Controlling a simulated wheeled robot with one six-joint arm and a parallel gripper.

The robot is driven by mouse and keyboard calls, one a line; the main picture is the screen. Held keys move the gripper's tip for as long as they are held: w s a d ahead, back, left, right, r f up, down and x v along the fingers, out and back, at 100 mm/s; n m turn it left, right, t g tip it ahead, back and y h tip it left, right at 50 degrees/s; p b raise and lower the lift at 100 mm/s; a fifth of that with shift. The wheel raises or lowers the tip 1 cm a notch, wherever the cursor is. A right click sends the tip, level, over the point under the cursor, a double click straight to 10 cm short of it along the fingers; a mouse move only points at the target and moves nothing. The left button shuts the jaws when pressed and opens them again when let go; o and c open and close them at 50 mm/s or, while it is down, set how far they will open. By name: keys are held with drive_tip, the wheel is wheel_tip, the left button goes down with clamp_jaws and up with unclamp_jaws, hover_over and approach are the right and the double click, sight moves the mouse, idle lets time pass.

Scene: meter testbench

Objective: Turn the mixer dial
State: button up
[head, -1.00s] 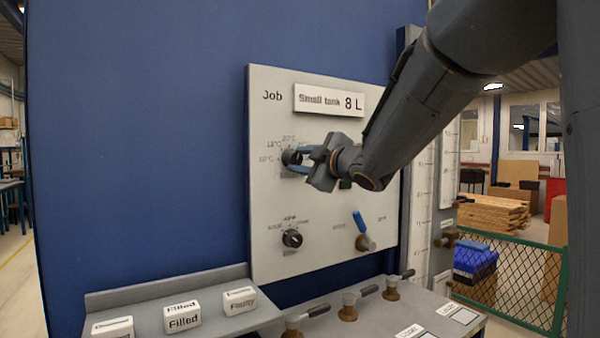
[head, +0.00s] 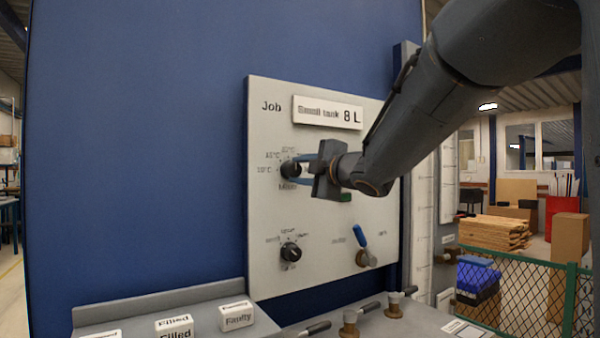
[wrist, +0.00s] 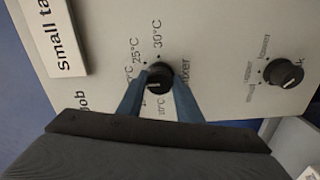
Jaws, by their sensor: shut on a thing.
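The mixer dial (head: 291,169) is a round black knob on the upper part of the pale panel (head: 262,220), with temperature marks around it. It also shows in the wrist view (wrist: 159,79), where part of the word "mixer" is beside it. My gripper (head: 297,169) is at the dial, with its blue fingers on either side of the knob and shut on it. The wrist view shows both fingertips (wrist: 158,84) against the knob. A white line on the knob shows in the wrist view. My fingers hide some of the scale marks.
A second black knob (head: 290,252) sits below the mixer dial. A blue-handled valve (head: 361,240) is at the panel's lower right. A sign (head: 327,112) reads "Small tank 8 L". Labelled blocks (head: 236,316) and several valves (head: 349,322) stand on the ledge below.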

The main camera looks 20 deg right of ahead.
drive_tip(key=o, duration=1)
drive_tip(key=shift+o, duration=0.2)
drive_tip(key=v, duration=0.8)
